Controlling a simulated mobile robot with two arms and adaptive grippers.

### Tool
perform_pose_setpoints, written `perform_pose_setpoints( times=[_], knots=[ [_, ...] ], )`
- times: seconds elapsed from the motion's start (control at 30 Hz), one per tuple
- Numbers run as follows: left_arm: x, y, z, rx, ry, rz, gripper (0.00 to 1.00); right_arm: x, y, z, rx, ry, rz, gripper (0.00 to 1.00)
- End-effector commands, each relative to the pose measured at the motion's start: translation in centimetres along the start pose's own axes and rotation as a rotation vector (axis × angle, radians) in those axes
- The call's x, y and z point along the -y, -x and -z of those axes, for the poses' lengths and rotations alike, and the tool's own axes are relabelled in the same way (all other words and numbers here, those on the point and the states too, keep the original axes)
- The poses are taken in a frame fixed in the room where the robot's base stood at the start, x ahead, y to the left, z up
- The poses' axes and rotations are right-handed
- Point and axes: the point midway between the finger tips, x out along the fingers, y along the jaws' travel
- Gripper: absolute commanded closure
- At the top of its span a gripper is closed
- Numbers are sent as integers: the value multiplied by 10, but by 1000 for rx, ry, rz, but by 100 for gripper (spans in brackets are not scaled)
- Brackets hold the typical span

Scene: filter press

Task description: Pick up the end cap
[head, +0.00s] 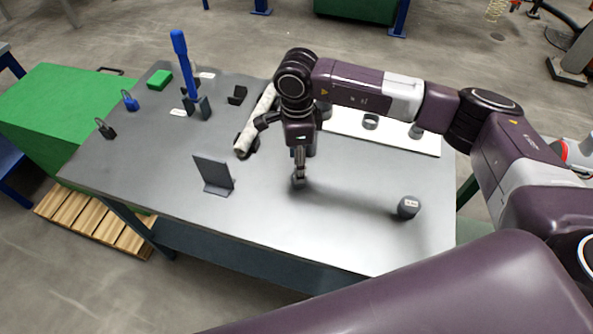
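A short dark round piece with a pale label (408,207), possibly the end cap, sits on the right front part of the grey table (330,225). A grey ring (370,121) lies on the white mat; I cannot tell for sure which piece is the end cap. My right gripper (299,178) points down over the middle of the table, left of the labelled piece and well apart from it. Its fingers look narrow, with a small dark shape at their tips; I cannot tell whether that is fingertips or a held part. My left gripper is not in view.
A white filter tube (256,119) rests on dark supports behind my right gripper. A dark upright plate (213,174) stands to its left. A blue-handled tool (185,65), padlocks (130,101) and a green block (159,80) are at the back left. The table's front right is mostly clear.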

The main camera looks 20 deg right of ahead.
Motion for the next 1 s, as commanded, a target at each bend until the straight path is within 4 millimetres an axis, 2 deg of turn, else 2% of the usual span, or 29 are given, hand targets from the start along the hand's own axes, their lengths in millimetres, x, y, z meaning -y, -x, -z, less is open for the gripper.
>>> perform_pose_setpoints(
  times=[0.2,0.3,0.47,0.67,1.0],
  knots=[
    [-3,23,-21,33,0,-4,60,-1,-24,3,-2,-2,-4,50],
    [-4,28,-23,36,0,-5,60,0,-40,4,-2,-1,-3,50],
    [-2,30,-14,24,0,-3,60,0,-54,3,-1,0,0,50],
    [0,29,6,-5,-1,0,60,1,-55,3,0,0,1,50],
    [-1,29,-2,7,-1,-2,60,1,-55,4,0,0,1,86]
  ],
)
